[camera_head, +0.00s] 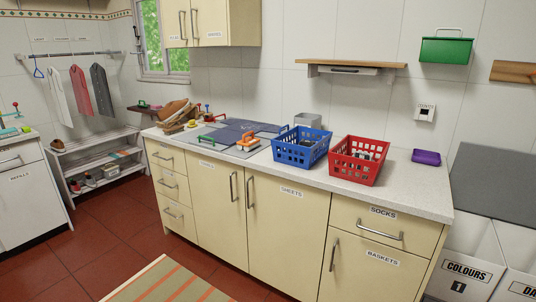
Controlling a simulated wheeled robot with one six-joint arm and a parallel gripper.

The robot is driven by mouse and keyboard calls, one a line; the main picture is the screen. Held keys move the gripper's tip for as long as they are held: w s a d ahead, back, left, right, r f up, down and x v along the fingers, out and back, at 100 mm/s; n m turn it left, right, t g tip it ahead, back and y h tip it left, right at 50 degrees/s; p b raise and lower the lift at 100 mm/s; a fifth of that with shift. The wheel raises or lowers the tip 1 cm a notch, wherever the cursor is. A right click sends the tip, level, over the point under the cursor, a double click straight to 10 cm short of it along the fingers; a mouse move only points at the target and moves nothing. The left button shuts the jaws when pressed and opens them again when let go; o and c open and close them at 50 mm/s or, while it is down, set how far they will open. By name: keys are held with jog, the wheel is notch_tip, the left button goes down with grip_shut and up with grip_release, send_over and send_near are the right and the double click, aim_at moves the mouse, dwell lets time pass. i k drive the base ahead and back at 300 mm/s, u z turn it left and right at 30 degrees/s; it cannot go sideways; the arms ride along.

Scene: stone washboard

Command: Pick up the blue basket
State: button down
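The blue basket (301,147) stands upright on the pale speckled counter. It has slotted sides, and something dark lies inside it. A red basket (358,159) of the same kind stands close to its right, with black and white items inside. My gripper is not in view.
The counter (411,192) has bare room in front of and right of the red basket. A purple item (426,157) lies at the right. An orange item (248,142) and a grey-blue mat (232,130) lie left of the blue basket. A grey bin (308,120) stands behind. Cabinets (289,220) fill the front.

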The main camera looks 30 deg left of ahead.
aim_at(310, 156)
jog(key=u, duration=1.7)
jog(key=i, duration=2.25)
jog(key=z, duration=0.5)
